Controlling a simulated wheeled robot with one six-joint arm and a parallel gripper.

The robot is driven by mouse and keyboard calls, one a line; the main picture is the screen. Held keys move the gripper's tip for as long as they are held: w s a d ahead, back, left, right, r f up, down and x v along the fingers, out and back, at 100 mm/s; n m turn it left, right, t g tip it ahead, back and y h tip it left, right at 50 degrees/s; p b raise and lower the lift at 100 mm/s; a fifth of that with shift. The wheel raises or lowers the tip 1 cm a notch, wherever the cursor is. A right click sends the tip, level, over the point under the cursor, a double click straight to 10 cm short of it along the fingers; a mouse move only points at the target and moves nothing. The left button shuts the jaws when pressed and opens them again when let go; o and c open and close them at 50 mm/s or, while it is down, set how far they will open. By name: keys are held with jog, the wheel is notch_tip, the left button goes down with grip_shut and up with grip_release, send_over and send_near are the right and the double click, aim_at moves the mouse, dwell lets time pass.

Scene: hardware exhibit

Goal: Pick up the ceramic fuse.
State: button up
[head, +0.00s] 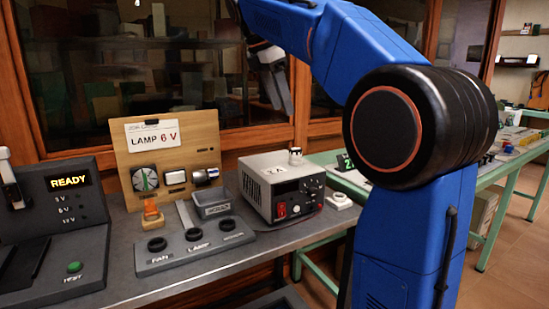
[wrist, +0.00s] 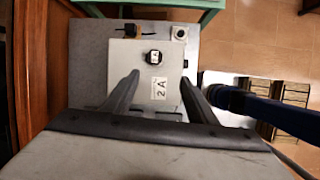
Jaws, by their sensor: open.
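A small white piece with a dark part (head: 295,156), which looks like the ceramic fuse, stands on top of the grey metal box marked 2A (head: 262,172). In the wrist view the piece (wrist: 153,57) shows from above as dark with a small white label. The box top (wrist: 128,75) with its 2A label lies below it. My gripper (head: 279,108) hangs above the box, pointing down. In the wrist view its fingers (wrist: 159,77) are spread and empty, with the piece ahead of the gap between the tips and apart from them.
A white block with a ring (head: 340,200) sits right of the box. Left are a three-ring stand (head: 195,245), a wooden LAMP 6 V board (head: 168,155) and a dark READY console (head: 70,225). A green bench (head: 500,185) stands at the right. Wood-framed windows are behind.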

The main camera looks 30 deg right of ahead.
jog(key=w+a+r, duration=0.1)
jog(key=w, duration=0.1)
jog(key=n, duration=0.1)
send_over(294, 149)
jog(key=a, duration=0.3)
notch_tip(294, 149, down, 11)
jog(key=shift+d, duration=0.1)
jog(key=shift+d+x, duration=0.2)
jog(key=shift+x, duration=1.1)
jog(key=shift+d+x, duration=0.2)
jog(key=shift+x, duration=1.1)
jog(key=shift+r, duration=0.15)
jog(key=c, duration=1.1)
